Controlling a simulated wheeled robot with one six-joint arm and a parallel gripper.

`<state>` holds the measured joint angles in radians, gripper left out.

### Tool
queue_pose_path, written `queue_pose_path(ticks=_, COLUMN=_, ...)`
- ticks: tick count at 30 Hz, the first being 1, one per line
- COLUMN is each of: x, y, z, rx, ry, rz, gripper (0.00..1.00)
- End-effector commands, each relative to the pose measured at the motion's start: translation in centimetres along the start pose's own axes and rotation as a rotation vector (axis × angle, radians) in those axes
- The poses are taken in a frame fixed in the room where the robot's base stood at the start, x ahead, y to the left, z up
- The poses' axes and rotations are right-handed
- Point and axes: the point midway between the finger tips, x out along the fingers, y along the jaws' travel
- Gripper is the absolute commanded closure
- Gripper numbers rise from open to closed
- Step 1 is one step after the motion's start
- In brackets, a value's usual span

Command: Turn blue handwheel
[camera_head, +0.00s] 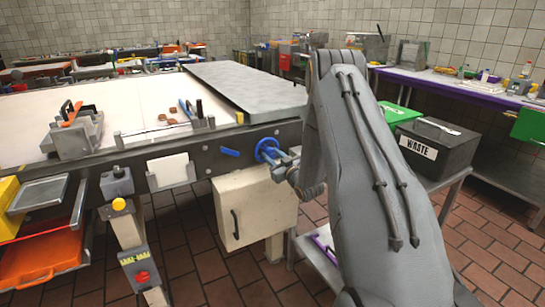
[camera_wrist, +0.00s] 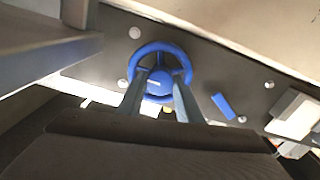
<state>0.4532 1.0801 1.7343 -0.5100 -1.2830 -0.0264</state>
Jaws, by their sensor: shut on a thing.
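The blue handwheel (camera_head: 266,149) is mounted on the dark side rail of the long table. In the wrist view, the handwheel (camera_wrist: 159,79) shows its ring, spokes and hub, with the lower part partly covered by my fingers. My gripper (camera_head: 284,162) reaches the wheel from the right in the head view. In the wrist view, the two grey fingers of my gripper (camera_wrist: 158,90) lie on either side of the hub and are shut on the wheel. The exact contact points are hard to see.
A short blue handle (camera_head: 230,152) sits on the rail beside the wheel. A cream cabinet (camera_head: 254,208) is below. A black waste bin (camera_head: 437,146) stands on a metal table at right. Tiled floor is open in front.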

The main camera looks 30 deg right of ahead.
Motion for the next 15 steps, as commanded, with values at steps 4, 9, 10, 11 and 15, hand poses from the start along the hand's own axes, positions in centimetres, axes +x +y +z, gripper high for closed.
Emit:
queue_pose_path(ticks=4, x=-0.01, y=-0.03, z=0.01, rx=0.042, ry=0.0, rz=0.0, gripper=0.9)
queue_pose_path(ticks=9, x=-0.02, y=-0.04, z=0.03, rx=0.141, ry=0.0, rz=-0.001, gripper=0.9)
queue_pose_path(ticks=10, x=-0.02, y=-0.05, z=0.03, rx=0.164, ry=0.0, rz=-0.001, gripper=0.9)
queue_pose_path(ticks=11, x=-0.02, y=-0.05, z=0.03, rx=0.187, ry=0.0, rz=-0.001, gripper=0.9)
queue_pose_path(ticks=15, x=-0.03, y=-0.07, z=0.05, rx=0.313, ry=-0.001, rz=-0.001, gripper=0.9)
